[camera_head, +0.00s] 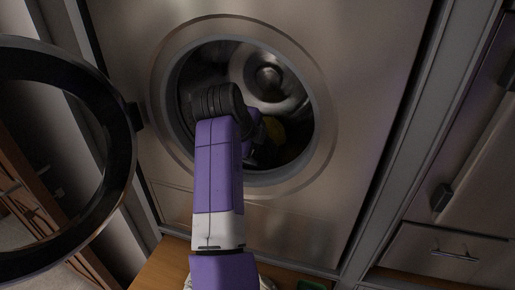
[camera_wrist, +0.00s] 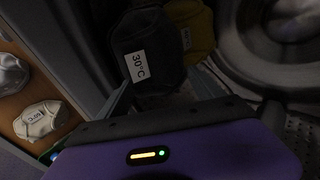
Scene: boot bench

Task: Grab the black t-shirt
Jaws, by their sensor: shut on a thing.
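The black t-shirt (camera_wrist: 148,52) is a dark folded bundle with a white "30°C" label, seen at the upper middle of the wrist view. My gripper (camera_wrist: 160,88) is shut on it; the fingers are dim and partly hidden by the bundle. In the head view my arm reaches through the round opening of the washing machine (camera_head: 340,200). The gripper is inside the drum (camera_head: 297,88), largely hidden behind my own wrist, and the t-shirt cannot be made out clearly there.
A yellow cloth (camera_head: 275,130) lies in the drum, beside the t-shirt in the wrist view (camera_wrist: 198,28). The round door (camera_head: 118,105) stands open at left. White labelled bundles (camera_wrist: 40,120) rest on a wooden surface (camera_head: 165,262) below. Cabinets with handles (camera_head: 455,256) are at right.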

